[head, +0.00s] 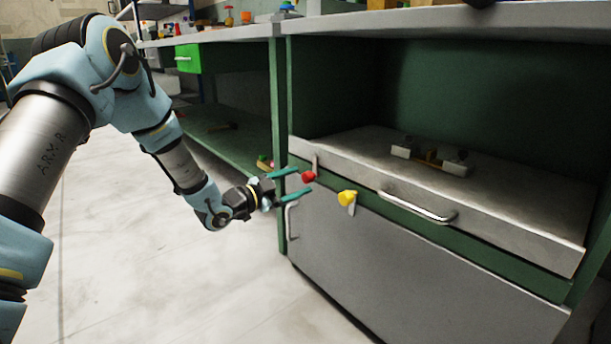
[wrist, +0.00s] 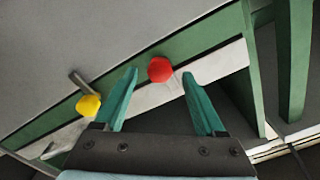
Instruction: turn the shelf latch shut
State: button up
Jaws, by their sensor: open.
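My gripper (head: 303,182) is open, its two teal fingers pointing at a red knob (head: 308,176) on the green rail under the shelf. In the wrist view the red knob (wrist: 160,69) sits centred between the fingertips or just beyond them; I see no clear contact. In the head view a pale plate stands upright from the red knob, across the edge of the metal shelf (head: 345,161). A yellow knob (head: 347,198) sits to the right on the same rail, with a plate pointing down over the grey door (head: 400,265). Neither knob is labelled.
The shelf has a bar handle (head: 418,207) and carries small metal blocks (head: 428,155). The grey door has a handle (head: 291,220) near its left edge. A green drawer (head: 188,58) is at the back left. The floor (head: 150,270) in front is clear.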

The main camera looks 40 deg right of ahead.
jog(key=a+p, duration=0.1)
jog(key=a, duration=0.5)
jog(key=shift+w+a, duration=0.2)
jog(key=shift+a, duration=0.15)
jog(key=w+a+r+n+t+y+p, duration=0.2)
jog(key=w+a+n+t+y, duration=0.25)
jog(key=w+a, duration=0.4)
jog(key=w+a+r+n+t+y+p, duration=0.1)
jog(key=w+a+n+t+y, duration=0.2)
jog(key=a, duration=0.5)
jog(key=w+a+r+n+y+p, duration=0.1)
jog(key=w+a+n+y, duration=0.25)
jog(key=a, duration=0.55)
jog(key=s+a+r+n+g+y+p, duration=0.1)
jog(key=s+a+n+y, duration=0.25)
jog(key=a, duration=0.45)
jog(key=s+a+r+n+y+p, duration=0.1)
jog(key=s+a+r+n+y, duration=0.2)
jog(key=a, duration=0.4)
jog(key=s+a+r+n+g+p, duration=0.15)
jog(key=s+a+n+g, duration=0.25)
jog(key=s+a+n, duration=0.6)
notch_tip(320, 180, up, 38)
jog(key=s+d+m+p, duration=0.1)
jog(key=m+p, duration=0.2)
jog(key=p, duration=3.4)
jog(key=shift+s+d+p, duration=0.25)
jog(key=shift+s+p, duration=0.05)
